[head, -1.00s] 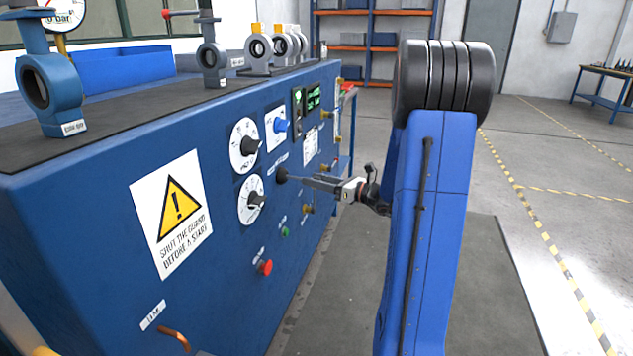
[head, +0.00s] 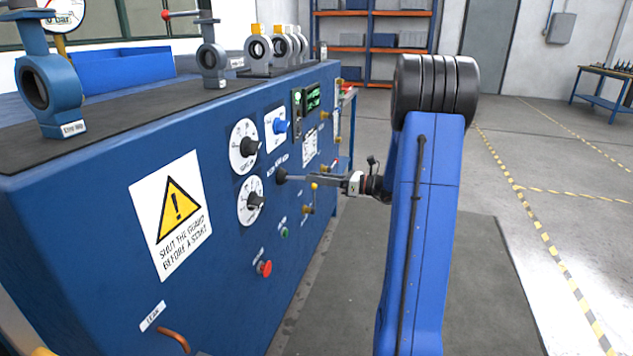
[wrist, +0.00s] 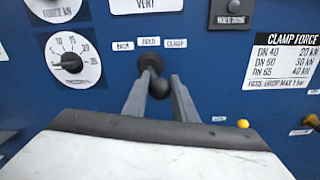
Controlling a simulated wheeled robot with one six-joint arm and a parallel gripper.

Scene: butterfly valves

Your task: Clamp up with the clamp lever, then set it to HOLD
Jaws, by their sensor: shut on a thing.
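The clamp lever (wrist: 159,88) has a black ball knob and stands out from a dark round mount below the HOLD label (wrist: 148,42). The BACK label (wrist: 122,46) is to its left and the CLAMP label (wrist: 175,43) to its right. In the wrist view the knob sits a little right of and below the mount. My gripper (wrist: 160,92) is shut on the lever, with one finger on each side of the knob. In the head view my gripper (head: 298,180) reaches the lever mount (head: 281,175) on the blue panel; the knob is hard to make out there.
A yellow knob (wrist: 243,123) is close below right of my gripper. A dial (wrist: 68,61) is to the left. In the head view a red button (head: 264,268) and a green button (head: 284,232) are lower on the panel.

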